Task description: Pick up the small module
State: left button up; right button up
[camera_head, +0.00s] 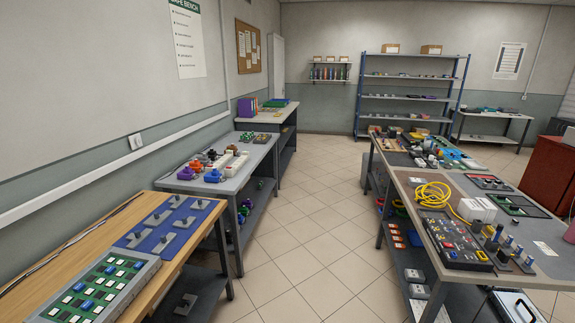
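Neither of my grippers shows in the head view. I cannot tell which thing is the small module. At the lower left, a grey tray (150,272) holds several small green, white and blue pieces on a dark green surface. Behind it, several grey brackets or blocks (184,222) stand on a blue mat (139,236). Both are on a wooden-topped bench (78,237). On the right table, a dark panel (437,237) carries several small coloured parts, too small to identify.
A grey table (243,172) with red, blue and white parts stands beyond the wooden bench. The right table (549,262) bears a yellow coiled hose (432,194) and white boxes (477,210). A tiled aisle (310,235) between them is clear. Blue-framed shelves (408,76) stand at the back.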

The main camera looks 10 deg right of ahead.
aim_at(414, 182)
jog(key=i+z, duration=0.6)
jog(key=i, duration=0.2)
jog(key=i+j+z, duration=0.1)
jog(key=i+z, duration=0.25)
jog(key=i, duration=0.45)
jog(key=i+j+z, duration=0.2)
jog(key=i+z, duration=0.25)
jog(key=i+j+z, duration=1)
jog(key=j, duration=0.15)
jog(key=i+j+z, duration=0.1)
jog(key=j, duration=0.2)
jog(key=i+j, duration=0.15)
jog(key=j, duration=0.15)
jog(key=z, duration=0.05)
